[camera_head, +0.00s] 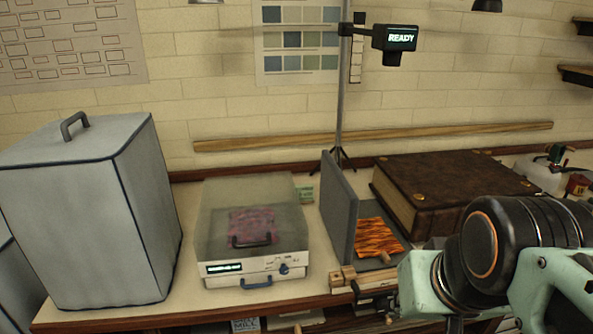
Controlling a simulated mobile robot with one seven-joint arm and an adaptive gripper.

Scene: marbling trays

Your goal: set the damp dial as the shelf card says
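A white machine (212,284) with a clear cover stands on the bench left of centre. Its front has a small lit display (224,267), too small to read, and a blue knob (284,269), which may be the damp dial. The knob's markings are too small to read. A card or label (245,325) shows below the bench edge; only part of it is in frame and I cannot tell if it is the shelf card.
A tall grey covered box (80,215) stands left of the machine. Right of it are an upright grey panel (338,208), an orange marbled sheet (377,237), wooden blocks (345,274) and a big brown book (450,190). A sign (400,38) on a stand reads READY.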

